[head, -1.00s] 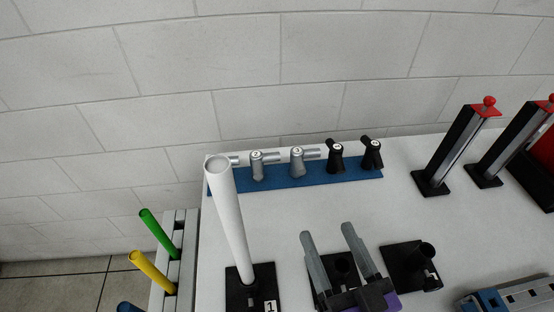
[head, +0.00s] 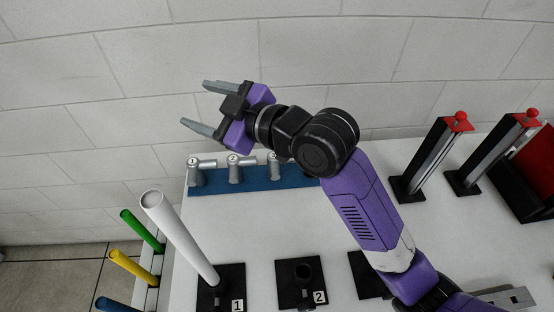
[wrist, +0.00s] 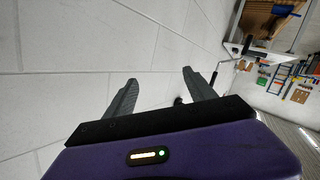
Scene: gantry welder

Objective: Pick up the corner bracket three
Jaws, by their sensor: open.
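Several brackets stand in a row on a blue strip (head: 215,187) at the back of the white table. The grey bracket numbered 3 (head: 274,168) is at the right of the visible row, partly hidden by my arm. Grey bracket 2 (head: 235,172) and grey bracket 1 (head: 196,176) stand to its left. My gripper (head: 199,104) is open and empty, above and left of bracket 3 in the head view, its fingers pointing left. In the wrist view the open fingers (wrist: 158,88) have only wall between them; no numbered bracket can be made out there.
A tall white tube (head: 178,238) leans in the black base numbered 1, near black base 2 (head: 291,285). Black posts with red knobs (head: 430,158) stand at the right. Green (head: 143,231) and yellow (head: 133,269) tubes are left of the table. A white wall (head: 90,110) rises behind.

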